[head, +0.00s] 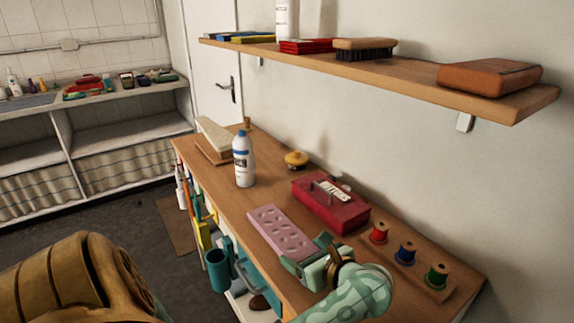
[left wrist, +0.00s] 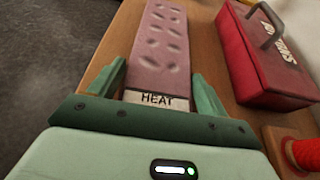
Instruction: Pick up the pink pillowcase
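The pink item (head: 281,232) is a flat, tufted rectangular pad lying on the wooden counter (head: 262,196). In the left wrist view the pink pad (left wrist: 160,45) has a white end label reading "HEAT". No other pink cloth shows. My left gripper (head: 306,256) is at the near end of the pad. Its green fingers (left wrist: 157,72) are apart, one on each side of the labelled end. The pad lies between them, and I see no clear grip on it. My right gripper is not in view.
A red toolbox (head: 330,203) stands just right of the pad. Red, blue and green thread spools (head: 405,252) stand nearer. A white bottle (head: 243,160) and yellow-topped pot (head: 296,160) are farther back. A wall shelf (head: 400,77) overhangs the counter. Its left edge drops to the floor.

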